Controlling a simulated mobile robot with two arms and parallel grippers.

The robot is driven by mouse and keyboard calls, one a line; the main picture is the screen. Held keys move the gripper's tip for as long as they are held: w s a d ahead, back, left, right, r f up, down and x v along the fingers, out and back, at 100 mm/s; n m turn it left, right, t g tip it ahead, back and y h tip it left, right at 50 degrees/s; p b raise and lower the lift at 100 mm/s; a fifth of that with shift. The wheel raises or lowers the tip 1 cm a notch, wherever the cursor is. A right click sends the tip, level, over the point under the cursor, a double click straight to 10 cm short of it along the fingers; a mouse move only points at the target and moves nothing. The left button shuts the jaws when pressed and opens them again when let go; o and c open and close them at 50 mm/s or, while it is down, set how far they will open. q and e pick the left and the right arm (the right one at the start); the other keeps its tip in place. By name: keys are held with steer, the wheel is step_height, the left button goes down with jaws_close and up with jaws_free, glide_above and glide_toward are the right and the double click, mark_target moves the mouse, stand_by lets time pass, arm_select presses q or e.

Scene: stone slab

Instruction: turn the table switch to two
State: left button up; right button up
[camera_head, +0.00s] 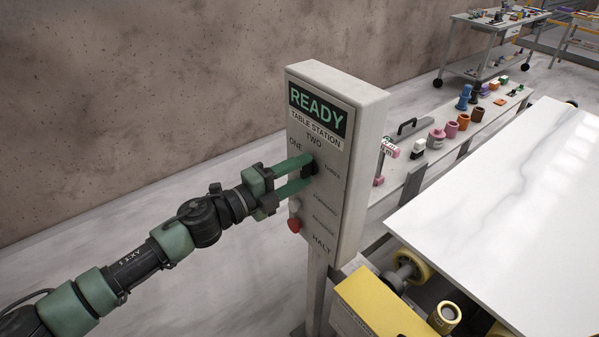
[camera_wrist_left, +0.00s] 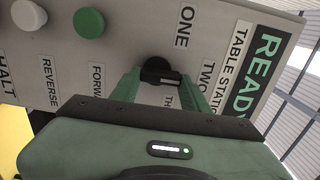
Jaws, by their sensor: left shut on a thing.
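The table station panel (camera_head: 364,150) is a grey box on a post, headed READY, with a black rotary switch (camera_head: 309,168) on its face. The labels ONE, TWO and THREE stand around the switch. My left gripper (camera_head: 308,168) reaches in from the left, its two green fingers shut on the switch knob. In the left wrist view the knob (camera_wrist_left: 157,69) sits between the fingers (camera_wrist_left: 158,88), and a pale mark shows on its handle. The mark lies on the side of TWO and THREE; I cannot tell exactly which it points at. My right gripper is not in view.
A red button (camera_head: 294,225) and a white button (camera_head: 294,205) sit lower on the panel; a green button (camera_wrist_left: 89,23) shows in the left wrist view. A white stone slab (camera_head: 500,220) lies to the right, with a yellow machine part (camera_head: 385,308) in front.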

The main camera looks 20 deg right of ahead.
arm_select(q)
steer(key=o, duration=1.4)
steer(key=shift+c, duration=0.2)
steer(key=b+v, duration=0.1)
steer(key=v, duration=0.6)
steer(key=shift+a+b, duration=0.35)
steer(key=shift+a, duration=0.05)
steer(key=shift+s, duration=0.1)
